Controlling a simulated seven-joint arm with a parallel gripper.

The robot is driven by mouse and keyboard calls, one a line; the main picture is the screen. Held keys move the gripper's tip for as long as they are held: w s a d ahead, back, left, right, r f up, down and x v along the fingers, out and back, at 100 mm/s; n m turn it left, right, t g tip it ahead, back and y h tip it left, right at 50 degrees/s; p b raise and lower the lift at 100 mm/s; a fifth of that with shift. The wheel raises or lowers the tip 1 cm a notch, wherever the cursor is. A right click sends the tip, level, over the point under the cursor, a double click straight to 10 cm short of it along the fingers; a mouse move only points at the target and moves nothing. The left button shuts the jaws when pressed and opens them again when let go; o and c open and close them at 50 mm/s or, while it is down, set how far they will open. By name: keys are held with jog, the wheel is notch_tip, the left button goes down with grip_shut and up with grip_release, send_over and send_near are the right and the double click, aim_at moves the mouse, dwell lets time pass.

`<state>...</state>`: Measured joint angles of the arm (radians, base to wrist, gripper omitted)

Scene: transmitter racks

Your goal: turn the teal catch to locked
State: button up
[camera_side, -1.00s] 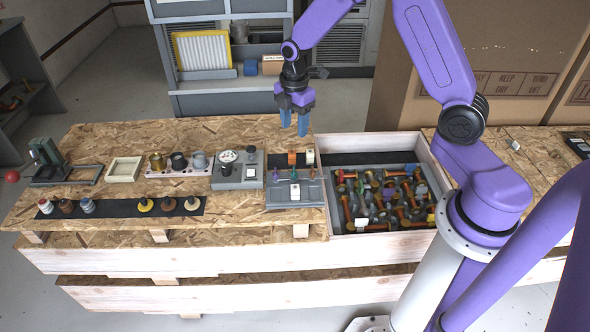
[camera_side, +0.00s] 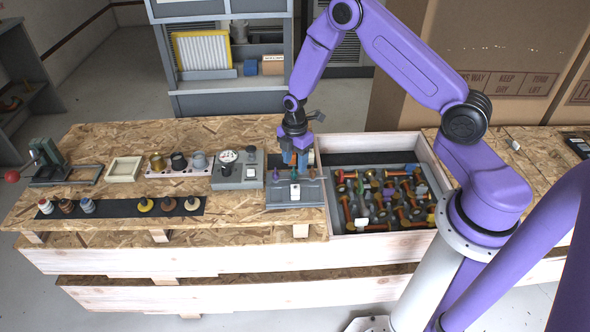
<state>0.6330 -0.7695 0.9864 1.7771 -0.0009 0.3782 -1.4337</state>
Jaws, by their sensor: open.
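A grey panel unit (camera_side: 280,200) stands near the right end of the wooden bench, with a white switch piece (camera_side: 295,192) on its front part. Small catch-like parts stand along its back edge, one at the left (camera_side: 275,175) and one at the right (camera_side: 313,173). They are too small for me to tell which is the teal catch or how it is turned. The fingers partly hide the small blocks there. I cannot tell whether they touch anything.
A grey box with a round dial (camera_side: 227,158) stands just left of the panel. A white-walled bin (camera_side: 386,222) of colourful bolt-like parts is close on the right. Knobs, pots and a tray (camera_side: 124,169) stand farther left. Bare bench lies behind the row.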

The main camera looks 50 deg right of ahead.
jog(key=shift+f, duration=2.1)
